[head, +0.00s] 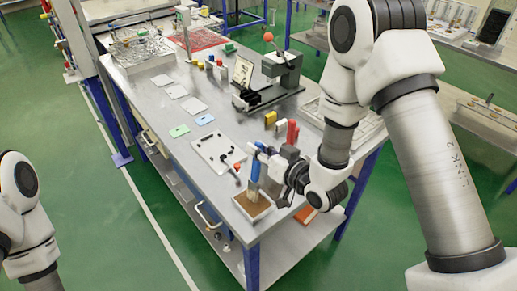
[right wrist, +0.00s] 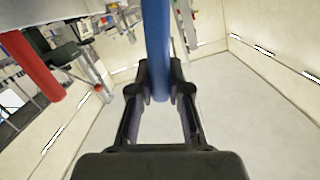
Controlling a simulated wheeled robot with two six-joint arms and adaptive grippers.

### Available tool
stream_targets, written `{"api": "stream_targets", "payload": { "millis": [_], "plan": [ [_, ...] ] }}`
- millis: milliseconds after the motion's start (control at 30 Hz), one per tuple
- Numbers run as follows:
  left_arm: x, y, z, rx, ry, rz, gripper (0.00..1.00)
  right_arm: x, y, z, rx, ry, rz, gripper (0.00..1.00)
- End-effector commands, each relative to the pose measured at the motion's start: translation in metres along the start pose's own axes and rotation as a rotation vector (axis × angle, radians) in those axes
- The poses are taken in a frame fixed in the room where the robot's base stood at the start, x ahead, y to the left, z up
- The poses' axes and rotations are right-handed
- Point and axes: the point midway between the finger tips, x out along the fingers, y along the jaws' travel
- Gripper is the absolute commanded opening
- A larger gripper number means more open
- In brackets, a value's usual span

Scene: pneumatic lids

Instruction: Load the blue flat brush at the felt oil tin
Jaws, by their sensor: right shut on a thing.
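My right gripper (head: 264,162) is shut on the blue flat brush (head: 254,171), which stands nearly upright. In the right wrist view the blue handle (right wrist: 156,45) lies between the two fingers (right wrist: 158,92). The felt oil tin (head: 253,219), a shallow pale square tin with a brown inside, sits at the near corner of the bench. The lower end of the brush is over or in the tin; I cannot tell whether it touches the felt. My left arm shows at the left edge, its gripper out of the picture.
A white plate with black knobs (head: 218,152) lies left of the brush, a red-tipped lever (head: 237,167) close by. Red cylinders (head: 292,132) and yellow blocks (head: 270,119) stand behind my right gripper. A press (head: 282,72) is farther back. The bench's front edge is close to the tin.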

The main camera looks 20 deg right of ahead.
Motion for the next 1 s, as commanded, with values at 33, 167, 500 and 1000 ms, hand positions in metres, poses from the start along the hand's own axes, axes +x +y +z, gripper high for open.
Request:
{"api": "stream_targets", "payload": {
  "millis": [33,167,500,1000],
  "plan": [
    [0.0011,0.0,0.0001,0.0,0.0,0.0,0.42,0.0002,0.0003,0.001,0.0,0.0,0.0,0.0],
    [0.0026,0.0,0.0,0.0,0.0,0.0,0.42,0.0005,0.0009,0.0027,0.0,0.0,0.0,0.0],
    [0.0061,0.0,0.0,0.0,0.0,0.0,0.42,0.0012,0.0021,0.0065,0.0,0.0,0.0,0.0],
    [0.0081,-0.0001,0.0,0.0,0.0,0.0,0.42,0.0016,0.0028,0.0087,0.0,0.0,0.0,0.0]
  ]
}}
